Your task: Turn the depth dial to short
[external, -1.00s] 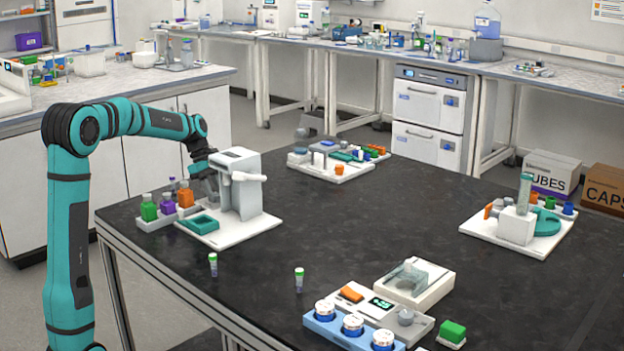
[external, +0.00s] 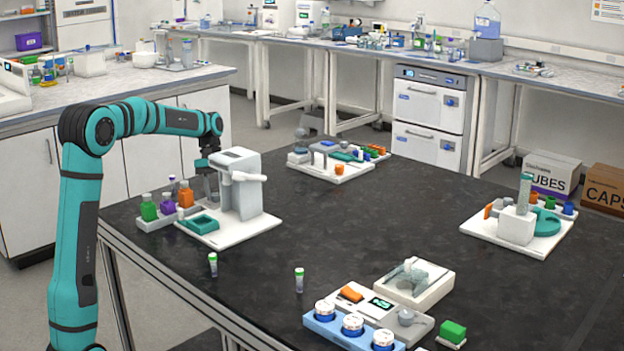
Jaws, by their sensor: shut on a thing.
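The white press-like device (external: 240,190) stands on a white base plate at the left end of the black table. It has a white lever handle (external: 249,177) on its right side and a teal tray (external: 199,225) at its front left. My gripper (external: 209,184) points down at the left side of the device, shut on a small part there, taken to be the depth dial. The fingers and the device hide the dial and its marks, so its setting cannot be read.
Other stations are at the back, right and front. The middle of the table (external: 360,220) is clear.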

